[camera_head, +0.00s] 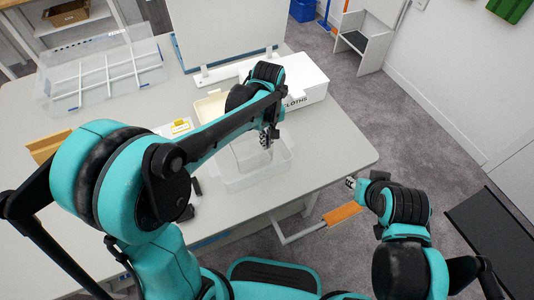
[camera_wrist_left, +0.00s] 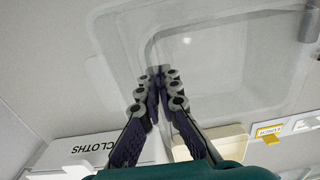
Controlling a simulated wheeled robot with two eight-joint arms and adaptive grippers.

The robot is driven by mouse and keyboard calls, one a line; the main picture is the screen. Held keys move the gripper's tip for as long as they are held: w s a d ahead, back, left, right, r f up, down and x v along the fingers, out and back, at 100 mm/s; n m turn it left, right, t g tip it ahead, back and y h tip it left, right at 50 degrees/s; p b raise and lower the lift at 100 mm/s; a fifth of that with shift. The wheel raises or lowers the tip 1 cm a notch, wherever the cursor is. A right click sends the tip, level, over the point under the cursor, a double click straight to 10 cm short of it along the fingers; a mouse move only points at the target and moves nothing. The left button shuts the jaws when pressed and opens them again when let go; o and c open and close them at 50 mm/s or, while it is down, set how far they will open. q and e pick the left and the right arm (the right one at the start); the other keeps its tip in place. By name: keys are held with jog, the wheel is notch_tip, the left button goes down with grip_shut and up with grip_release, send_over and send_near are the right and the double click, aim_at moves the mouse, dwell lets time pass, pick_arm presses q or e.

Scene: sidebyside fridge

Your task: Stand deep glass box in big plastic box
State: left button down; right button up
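The big plastic box (camera_head: 232,185) is a clear, open container on the table, near its front edge. The deep glass box (camera_head: 248,152) is a smaller clear container within its outline; whether it touches the bottom is hard to tell. In the left wrist view, the glass box (camera_wrist_left: 235,40) lies inside the plastic box's outline (camera_wrist_left: 100,75). My left gripper (camera_head: 266,140) points down at the glass box's edge. In the wrist view its fingers (camera_wrist_left: 158,78) close together at the glass wall. My right gripper (camera_head: 352,183) is off the table's right edge; its fingers are too small to judge.
A white box marked CLOTHS (camera_head: 305,80) and a cream container (camera_head: 211,105) stand behind the plastic box. A clear divided organizer (camera_head: 105,75) is at the back left. A white upright panel (camera_head: 225,40) stands at the back. The table's right front corner is clear.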

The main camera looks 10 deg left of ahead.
pick_arm(q)
jog(key=shift+f+b, duration=0.75)
jog(key=shift+f, duration=1.5)
jog(key=shift+f, duration=0.15)
jog(key=c, duration=1.7)
grip_release()
